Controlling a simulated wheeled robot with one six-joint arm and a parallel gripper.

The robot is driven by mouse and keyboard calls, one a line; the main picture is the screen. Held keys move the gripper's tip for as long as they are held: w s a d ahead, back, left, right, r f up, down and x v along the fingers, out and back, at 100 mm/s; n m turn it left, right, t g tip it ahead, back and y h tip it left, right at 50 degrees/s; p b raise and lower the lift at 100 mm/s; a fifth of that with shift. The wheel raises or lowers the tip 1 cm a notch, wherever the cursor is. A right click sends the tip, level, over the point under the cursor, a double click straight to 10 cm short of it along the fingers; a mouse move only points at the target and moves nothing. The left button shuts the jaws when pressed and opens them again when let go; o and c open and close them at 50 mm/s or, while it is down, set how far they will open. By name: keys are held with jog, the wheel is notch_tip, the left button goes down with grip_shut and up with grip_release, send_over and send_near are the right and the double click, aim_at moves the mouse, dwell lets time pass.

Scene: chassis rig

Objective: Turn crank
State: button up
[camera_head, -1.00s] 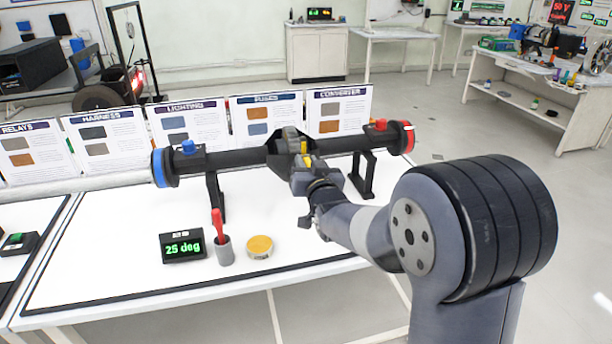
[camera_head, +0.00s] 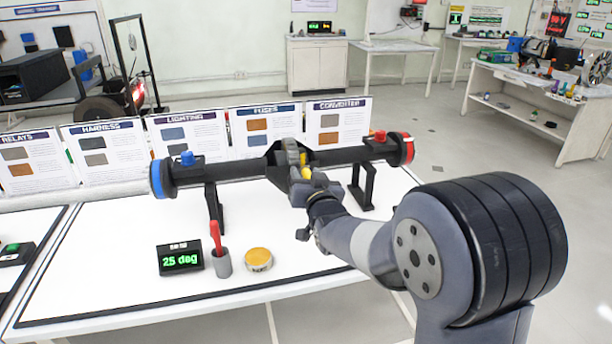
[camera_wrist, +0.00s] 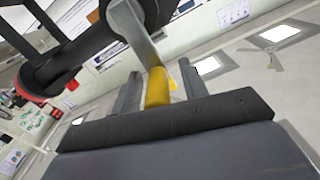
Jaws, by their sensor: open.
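The crank has a grey arm (camera_head: 293,153) and a yellow handle (camera_head: 305,173), at the middle of a black horizontal axle tube (camera_head: 235,169). My gripper (camera_head: 308,186) is at the handle, and its fingers are hard to make out in the head view. In the wrist view the yellow handle (camera_wrist: 158,88) stands between the two fingers of my gripper (camera_wrist: 160,92), which are apart on either side of it. The grey crank arm (camera_wrist: 135,32) runs up from the handle to the dark axle. A small display (camera_head: 180,258) on the table reads 25 deg in green.
The axle has a blue left end (camera_head: 157,179) and a red right end (camera_head: 408,148), on black stands. A grey cup with a red tool (camera_head: 221,262) and a yellow round tin (camera_head: 259,259) stand on the white table in front. Upright cards (camera_head: 183,140) line the back.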

jog(key=b+v, duration=0.1)
jog(key=v, duration=0.9)
jog(key=shift+s, duration=0.3)
jog(key=p+x, duration=0.1)
jog(key=x, duration=0.9)
jog(key=shift+w, duration=0.55)
jog(key=shift+s+a+p, duration=0.15)
jog(key=shift+p, duration=0.3)
jog(key=shift+f+b, duration=0.1)
jog(key=shift+b, duration=0.2)
